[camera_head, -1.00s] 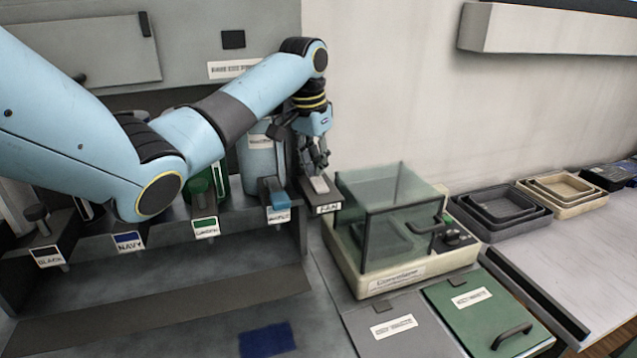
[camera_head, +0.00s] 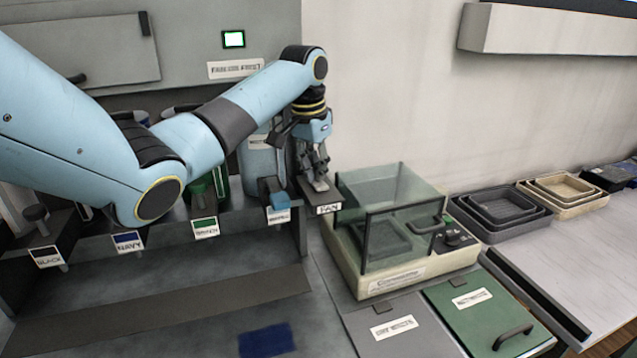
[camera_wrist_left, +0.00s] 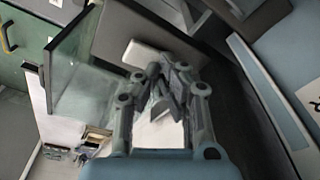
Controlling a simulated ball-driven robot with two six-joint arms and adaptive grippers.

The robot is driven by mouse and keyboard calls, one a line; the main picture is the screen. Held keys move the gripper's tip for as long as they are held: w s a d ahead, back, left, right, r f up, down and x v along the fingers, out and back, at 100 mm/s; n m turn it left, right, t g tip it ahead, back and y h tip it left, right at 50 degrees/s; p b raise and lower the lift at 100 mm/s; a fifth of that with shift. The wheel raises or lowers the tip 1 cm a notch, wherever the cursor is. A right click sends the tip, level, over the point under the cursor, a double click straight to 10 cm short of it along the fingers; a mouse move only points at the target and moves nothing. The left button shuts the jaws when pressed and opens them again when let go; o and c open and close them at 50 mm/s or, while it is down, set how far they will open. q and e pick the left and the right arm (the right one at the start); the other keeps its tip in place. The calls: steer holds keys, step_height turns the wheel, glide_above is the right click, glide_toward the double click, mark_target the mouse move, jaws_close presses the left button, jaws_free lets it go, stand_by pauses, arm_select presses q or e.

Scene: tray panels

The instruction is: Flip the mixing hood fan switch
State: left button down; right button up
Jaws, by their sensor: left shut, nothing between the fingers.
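The fan switch (camera_head: 319,184) is a pale rocker on a dark ledge, above a white label reading FAN (camera_head: 329,209). My left gripper (camera_head: 317,178) is shut and empty, with its fingertips down at the switch and partly hiding it. In the left wrist view the shut fingers (camera_wrist_left: 160,95) point at the pale switch (camera_wrist_left: 146,55); I cannot tell whether they touch. A small indicator (camera_head: 233,39) on the hood's upper panel glows green. My right gripper is not in view.
A glass-covered box (camera_head: 390,235) stands just right of the switch. Labelled dispensers with levers, such as the blue one (camera_head: 279,200), line the ledge to the left. Nested trays (camera_head: 500,208) sit farther right. The wall above the box is bare.

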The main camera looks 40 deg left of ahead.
arm_select(q)
step_height(320, 180, up, 2)
steer(key=shift+r+p, duration=0.2)
steer(key=shift+p, duration=0.35)
steer(key=shift+r, duration=2.3)
